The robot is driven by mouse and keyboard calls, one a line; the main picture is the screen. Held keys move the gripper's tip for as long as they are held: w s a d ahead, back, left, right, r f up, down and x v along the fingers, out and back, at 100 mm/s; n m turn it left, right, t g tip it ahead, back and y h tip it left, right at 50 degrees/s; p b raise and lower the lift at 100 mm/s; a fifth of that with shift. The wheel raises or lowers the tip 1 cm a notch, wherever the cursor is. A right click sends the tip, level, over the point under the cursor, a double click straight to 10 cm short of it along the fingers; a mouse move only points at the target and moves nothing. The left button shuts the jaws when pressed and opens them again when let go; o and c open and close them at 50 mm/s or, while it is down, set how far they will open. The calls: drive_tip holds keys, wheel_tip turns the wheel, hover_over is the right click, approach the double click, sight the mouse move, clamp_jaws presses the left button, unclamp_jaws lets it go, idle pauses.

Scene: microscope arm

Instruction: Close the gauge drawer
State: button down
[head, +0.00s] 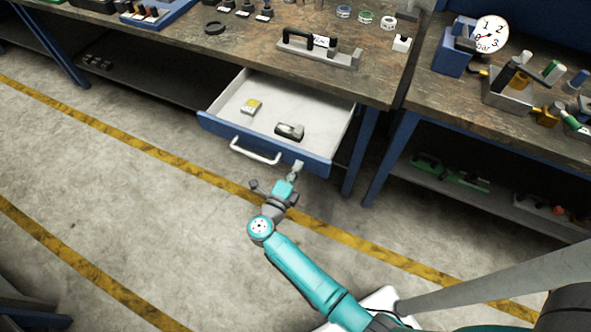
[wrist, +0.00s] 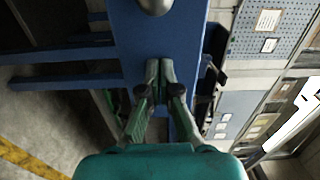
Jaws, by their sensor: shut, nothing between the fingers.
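The gauge drawer (head: 210,123) hangs open under the bench, with a blue front, a pale interior and a silver bar handle (head: 255,152). A yellow item (head: 251,106) and a dark grey gauge-like item (head: 290,131) lie inside it. My gripper (head: 297,168) is at the right end of the drawer front, to the right of the handle. In the wrist view the closed, empty fingers (wrist: 159,66) point at the blue drawer front (wrist: 158,42). Part of the handle (wrist: 155,5) shows at the top edge there. I cannot tell whether the fingertips touch the front.
The workbench (head: 180,38) above carries a grey fixture (head: 318,52) and small tools. A second bench (head: 440,92) with a dial gauge (head: 491,34) stands at right. A blue bench leg (head: 361,150) is just right of the drawer. The floor in front is clear.

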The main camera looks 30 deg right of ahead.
sight(331, 111)
drive_tip(key=x, duration=2.9)
drive_tip(key=shift+w+d, duration=0.1)
drive_tip(key=shift+w, duration=0.05)
drive_tip(key=shift+w+d, duration=0.1)
drive_tip(key=shift+d, duration=0.1)
drive_tip(key=shift+w, duration=0.1)
drive_tip(key=shift+d+r, duration=0.15)
drive_tip(key=shift+r, duration=0.05)
